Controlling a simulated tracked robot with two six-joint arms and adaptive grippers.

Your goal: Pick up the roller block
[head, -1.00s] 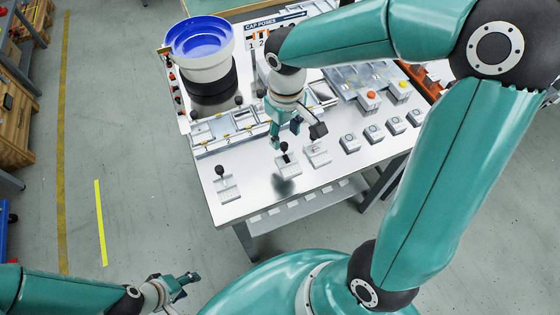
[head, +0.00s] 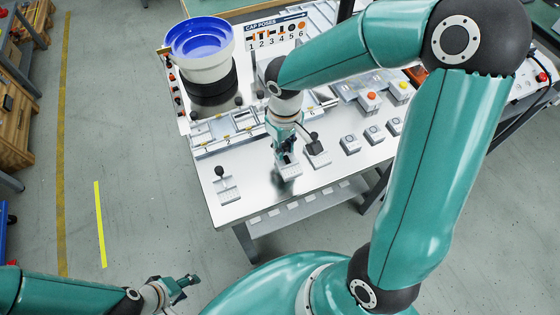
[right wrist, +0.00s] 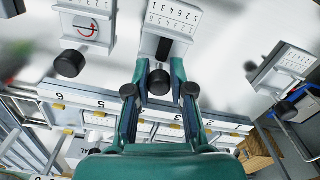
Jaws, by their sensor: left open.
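My right gripper (head: 285,152) points down at the middle one of three grey lever blocks at the table's front. That block (head: 290,172) is partly hidden by the gripper. The block's numbered face (right wrist: 174,18) shows beyond the fingertips. No label tells which block is the roller block. My left gripper (head: 182,285) is open and empty over the floor, away from the table.
Other lever blocks stand left (head: 227,188) and right (head: 317,150) of the middle one, the right one close to my right gripper. A numbered rail (head: 228,132) runs behind. A blue-lined bowl (head: 200,48) stands at the back left. Button boxes (head: 350,144) stand at right.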

